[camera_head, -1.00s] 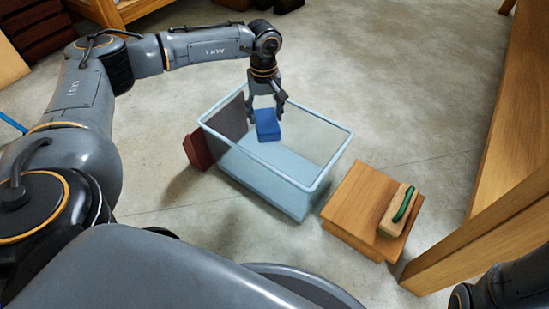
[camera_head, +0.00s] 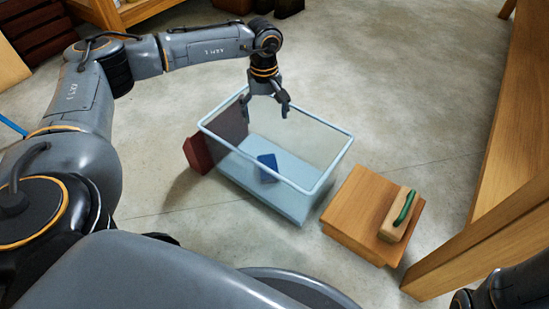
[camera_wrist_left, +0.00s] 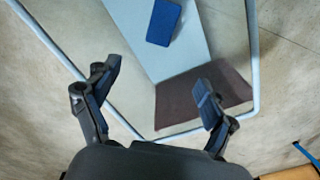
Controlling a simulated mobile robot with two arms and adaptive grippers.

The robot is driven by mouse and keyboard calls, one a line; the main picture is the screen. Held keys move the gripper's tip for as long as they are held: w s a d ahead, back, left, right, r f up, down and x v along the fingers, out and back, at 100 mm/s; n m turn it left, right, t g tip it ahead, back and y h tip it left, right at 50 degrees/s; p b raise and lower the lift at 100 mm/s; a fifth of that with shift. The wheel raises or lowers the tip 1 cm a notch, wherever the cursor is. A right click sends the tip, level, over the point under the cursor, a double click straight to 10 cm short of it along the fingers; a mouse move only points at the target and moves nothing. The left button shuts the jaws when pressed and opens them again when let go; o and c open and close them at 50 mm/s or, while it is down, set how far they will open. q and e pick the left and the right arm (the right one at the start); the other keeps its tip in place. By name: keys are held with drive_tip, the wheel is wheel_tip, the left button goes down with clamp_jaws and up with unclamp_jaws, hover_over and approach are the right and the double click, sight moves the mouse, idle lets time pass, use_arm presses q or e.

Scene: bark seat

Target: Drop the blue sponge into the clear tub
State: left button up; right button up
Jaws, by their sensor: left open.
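The blue sponge (camera_head: 267,167) is inside the clear tub (camera_head: 325,180), seen through its wall in the head view. In the left wrist view the sponge (camera_wrist_left: 164,22) lies over the pale tub floor (camera_wrist_left: 140,45), apart from my fingers. My left gripper (camera_head: 266,106) is open and empty above the back part of the tub, near its rim. In the left wrist view its two fingers (camera_wrist_left: 155,90) are spread wide with nothing between them. Only a dark part of my right arm shows at the bottom right; its gripper is out of view.
A wooden box (camera_head: 350,215) stands right of the tub with a green-handled wooden block (camera_head: 398,214) on it. A dark red block (camera_head: 197,154) is at the tub's left. A wooden bench (camera_head: 500,200) fills the right side. Concrete floor behind the tub is clear.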

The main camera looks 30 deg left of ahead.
use_arm(q)
wheel_tip(320, 180, up, 11)
drive_tip(key=shift+f, duration=0.2)
idle(0.5)
